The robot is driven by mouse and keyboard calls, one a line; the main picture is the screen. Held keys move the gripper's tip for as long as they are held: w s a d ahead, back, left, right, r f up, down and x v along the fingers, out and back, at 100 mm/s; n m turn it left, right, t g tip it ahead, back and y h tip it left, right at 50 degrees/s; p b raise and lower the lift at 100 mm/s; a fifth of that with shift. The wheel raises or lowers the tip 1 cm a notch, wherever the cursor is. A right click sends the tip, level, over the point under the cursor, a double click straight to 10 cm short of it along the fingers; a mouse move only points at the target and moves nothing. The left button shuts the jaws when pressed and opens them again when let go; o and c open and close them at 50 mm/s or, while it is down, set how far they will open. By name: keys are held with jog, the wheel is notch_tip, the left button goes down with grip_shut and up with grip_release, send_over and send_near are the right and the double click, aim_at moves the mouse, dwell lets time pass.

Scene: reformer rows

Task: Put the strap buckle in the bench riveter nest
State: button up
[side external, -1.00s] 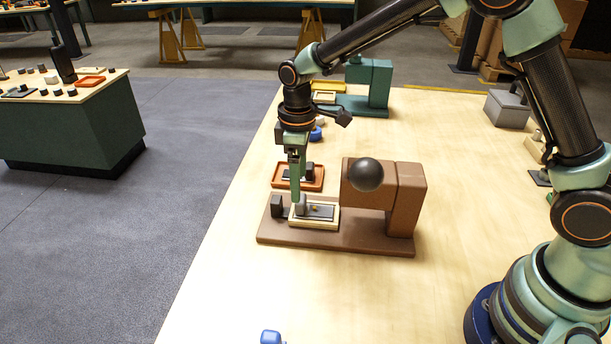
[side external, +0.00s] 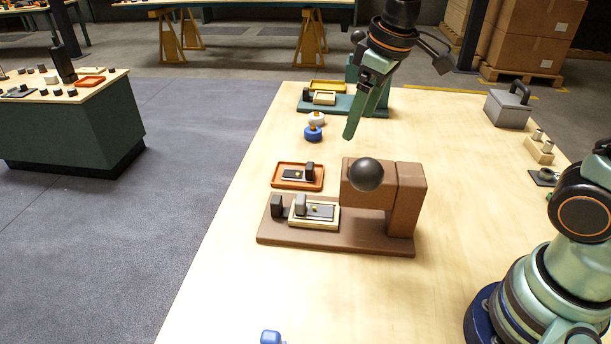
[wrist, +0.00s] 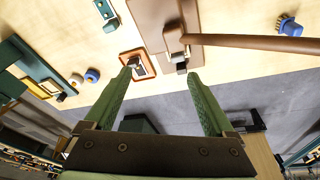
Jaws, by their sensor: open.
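The brown bench riveter (side external: 405,200) stands mid-table, with its cream-rimmed nest (side external: 325,226) on the base. A dark flat piece with an upright grey block and a small brass stud, which looks like the strap buckle (side external: 318,211), lies in the nest. I cannot tell whether it sits fully flat. My gripper (side external: 358,126) is open and empty, high above and behind the riveter, apart from it. In the wrist view my spread fingers (wrist: 158,74) hold nothing; the riveter (wrist: 150,22) shows beyond them, its nest partly hidden.
An orange tray (side external: 279,184) holding a similar dark piece lies behind the riveter. A teal machine (side external: 345,106) stands farther back, with blue (side external: 313,134) and white (side external: 316,119) round parts near it. A grey case (side external: 508,108) is at the right. The front table is mostly clear.

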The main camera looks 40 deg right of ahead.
jog(key=s+d+m+t, duration=0.2)
jog(key=s+d+m, duration=0.2)
jog(key=s, duration=0.4)
jog(key=shift+s+d+t, duration=0.15)
jog(key=shift+d+t, duration=0.15)
jog(key=shift+r, duration=0.15)
dwell(0.8)
